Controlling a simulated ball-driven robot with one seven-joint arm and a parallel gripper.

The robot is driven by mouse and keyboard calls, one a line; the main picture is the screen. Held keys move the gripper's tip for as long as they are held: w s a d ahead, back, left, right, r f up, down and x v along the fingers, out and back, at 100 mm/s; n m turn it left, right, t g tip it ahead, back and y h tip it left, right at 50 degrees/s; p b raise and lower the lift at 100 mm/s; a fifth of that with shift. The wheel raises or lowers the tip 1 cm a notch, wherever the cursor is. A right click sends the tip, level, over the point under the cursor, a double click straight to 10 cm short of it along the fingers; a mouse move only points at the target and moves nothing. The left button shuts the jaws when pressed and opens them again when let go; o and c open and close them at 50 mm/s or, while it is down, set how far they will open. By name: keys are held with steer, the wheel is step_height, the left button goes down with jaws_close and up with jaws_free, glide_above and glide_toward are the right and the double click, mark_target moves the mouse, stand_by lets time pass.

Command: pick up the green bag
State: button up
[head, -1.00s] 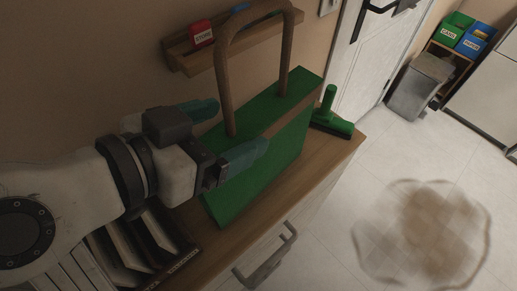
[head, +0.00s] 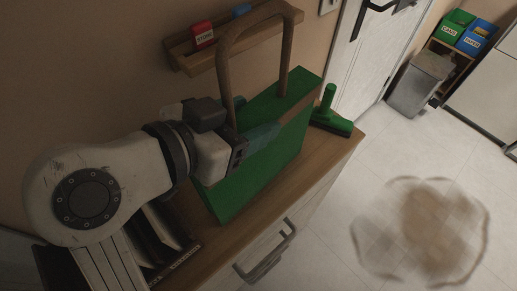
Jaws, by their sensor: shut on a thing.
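The green bag (head: 281,145) is a boxy bag with a tall brown arched handle (head: 285,55). It stands upright on a wooden-topped cabinet (head: 325,158) against the wall in the head view. My gripper (head: 252,130) is at the bag's left end, with its fingers along the bag's upper part near the handle's left foot. The near teal finger lies against the bag's front face. The far finger is mostly hidden behind the handle and bag. The gripper is shut on the bag.
A green brush (head: 330,115) stands right of the bag. A wall shelf (head: 200,60) with a red box (head: 203,35) is above. A dark sorter (head: 165,235) is at left. A drawer handle (head: 265,252) sticks out in front. A brown stain (head: 425,225) is on the floor.

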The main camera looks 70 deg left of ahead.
jaws_close()
steer(key=shift+r, duration=0.1)
